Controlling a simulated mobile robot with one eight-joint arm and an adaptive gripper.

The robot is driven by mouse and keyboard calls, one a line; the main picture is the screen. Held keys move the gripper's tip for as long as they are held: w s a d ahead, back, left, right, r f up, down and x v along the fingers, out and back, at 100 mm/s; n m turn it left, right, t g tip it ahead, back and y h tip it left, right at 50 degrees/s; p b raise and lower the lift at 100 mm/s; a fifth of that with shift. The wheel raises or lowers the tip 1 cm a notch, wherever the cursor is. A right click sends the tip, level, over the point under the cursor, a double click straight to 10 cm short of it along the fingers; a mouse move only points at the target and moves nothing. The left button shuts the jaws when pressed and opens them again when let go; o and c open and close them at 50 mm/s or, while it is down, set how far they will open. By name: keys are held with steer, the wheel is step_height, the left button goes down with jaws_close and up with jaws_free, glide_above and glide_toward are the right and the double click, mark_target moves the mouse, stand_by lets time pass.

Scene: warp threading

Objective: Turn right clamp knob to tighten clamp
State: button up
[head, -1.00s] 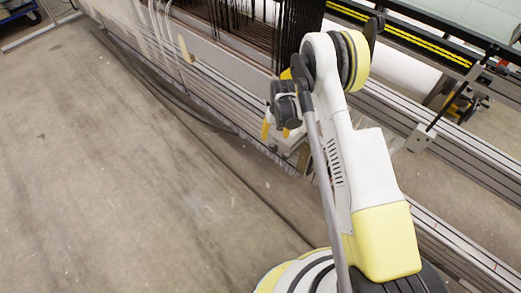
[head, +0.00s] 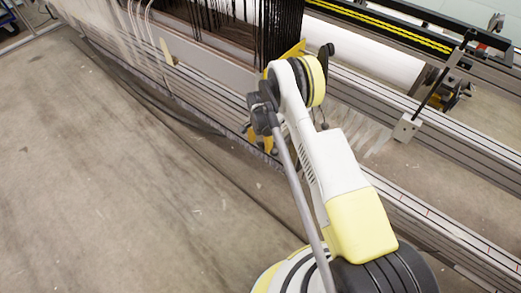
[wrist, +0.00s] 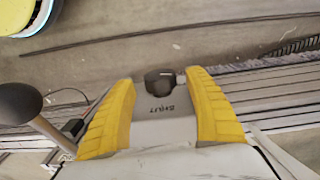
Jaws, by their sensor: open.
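In the wrist view, my gripper (wrist: 160,76) is open, with its two yellow fingers well apart. A dark round knob (wrist: 161,82) shows between the fingertips, at the end of a grey block with dark lettering that I cannot read. The fingers look clear of the knob on both sides. I cannot tell whether this is the right clamp knob. In the head view, my gripper (head: 264,140) shows only as bits of yellow behind my white and yellow arm, beside the loom's rails. The knob between the fingers is hidden there.
The loom's long metal rails (head: 440,212) run diagonally past my arm, with dark hanging threads (head: 235,20) behind. A bracket with a black rod (head: 407,127) stands on the rails at right. In the wrist view a dark ball on a rod (wrist: 18,103) is at left. Open floor (head: 100,190) lies left.

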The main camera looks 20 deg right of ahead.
step_height(320, 180, down, 2)
